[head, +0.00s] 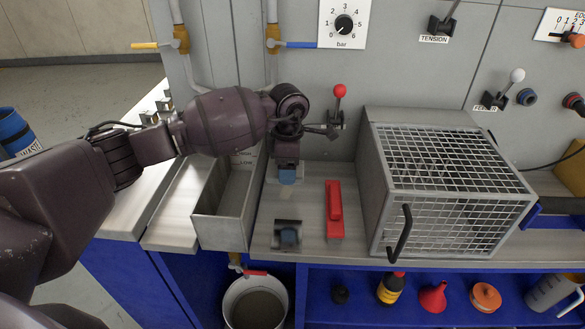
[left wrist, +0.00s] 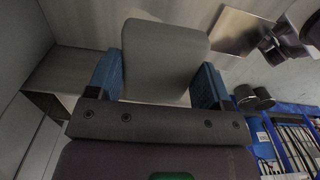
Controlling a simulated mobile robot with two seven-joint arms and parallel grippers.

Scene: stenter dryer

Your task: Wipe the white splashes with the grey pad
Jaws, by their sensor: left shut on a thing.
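My left gripper (head: 287,177) reaches in from the left and points down at the metal worktop (head: 308,215), between the open trough and the red-handled tool. In the left wrist view its two blue fingers (left wrist: 164,85) are shut on the grey pad (left wrist: 165,50), a flat rounded block. In the head view the pad is mostly hidden under the gripper, and I cannot tell whether it touches the worktop. I cannot make out the white splashes clearly in either view. My right gripper is not in view.
An open metal trough (head: 208,215) stands left of the gripper. A wire-mesh box (head: 373,195) stands to the right. A red-knobbed lever (head: 339,91) sticks out behind.

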